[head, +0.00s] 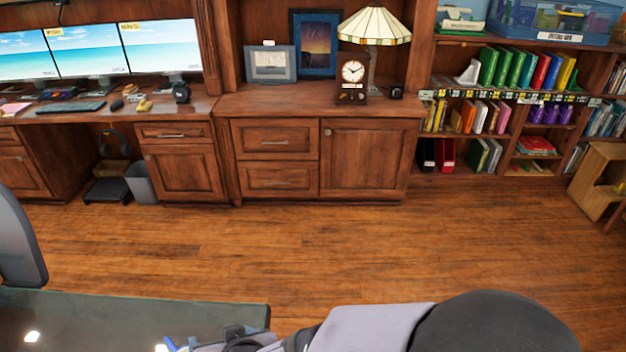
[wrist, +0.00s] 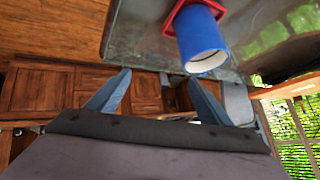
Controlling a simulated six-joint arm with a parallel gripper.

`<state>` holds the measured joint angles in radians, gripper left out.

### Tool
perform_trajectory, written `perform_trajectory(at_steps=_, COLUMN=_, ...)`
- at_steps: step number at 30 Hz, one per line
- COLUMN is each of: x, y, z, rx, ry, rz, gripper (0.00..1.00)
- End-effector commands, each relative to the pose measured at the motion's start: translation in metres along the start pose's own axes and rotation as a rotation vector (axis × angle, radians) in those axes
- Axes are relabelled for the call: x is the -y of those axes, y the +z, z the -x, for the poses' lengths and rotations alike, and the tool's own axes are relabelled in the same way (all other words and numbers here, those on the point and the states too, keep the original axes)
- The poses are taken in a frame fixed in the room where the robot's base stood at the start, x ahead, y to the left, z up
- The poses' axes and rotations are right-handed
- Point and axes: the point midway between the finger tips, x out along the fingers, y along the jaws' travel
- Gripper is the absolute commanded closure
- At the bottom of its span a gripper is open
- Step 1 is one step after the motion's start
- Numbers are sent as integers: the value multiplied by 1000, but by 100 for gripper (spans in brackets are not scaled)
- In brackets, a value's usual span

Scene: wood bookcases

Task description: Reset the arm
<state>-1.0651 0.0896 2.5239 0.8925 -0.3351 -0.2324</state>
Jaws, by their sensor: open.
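My gripper (wrist: 159,78) is open in the wrist view, with its two blue-grey fingers spread apart and nothing between them. The wooden cabinets show behind the fingers. In the head view my grey and black arm reaches in along the bottom edge, over the corner of a dark table. The gripper end there is mostly cut off by the frame. A blue cylinder (wrist: 201,42) with a pale open end and a red hexagonal base (wrist: 174,20) is at the top of the wrist view, beyond the fingertips and apart from them.
The dark glossy table (head: 130,312) fills the lower left; its edge (wrist: 120,45) also shows in the wrist view. A grey chair back (head: 18,240) stands at the left. Wood cabinets (head: 275,160) and a bookcase (head: 510,95) line the back. The wooden floor (head: 330,245) between is clear.

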Motion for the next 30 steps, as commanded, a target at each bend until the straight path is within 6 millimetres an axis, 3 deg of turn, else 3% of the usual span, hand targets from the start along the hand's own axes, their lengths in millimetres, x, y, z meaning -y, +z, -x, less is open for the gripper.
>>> perform_trajectory(at_steps=1, x=-14, y=-9, z=5, rx=24, ry=11, rz=-20, gripper=27)
perform_trajectory(at_steps=8, x=-86, y=-18, z=29, rx=188, ry=68, rz=-77, gripper=27)
perform_trajectory(at_steps=14, x=-162, y=-5, z=74, rx=362, ry=169, rz=-146, gripper=27)
perform_trajectory(at_steps=18, x=-209, y=14, z=116, rx=485, ry=254, rz=-206, gripper=27)
perform_trajectory(at_steps=24, x=-251, y=40, z=167, rx=618, ry=351, rz=-279, gripper=27)
perform_trajectory(at_steps=30, x=-265, y=52, z=189, rx=674, ry=391, rz=-310, gripper=27)
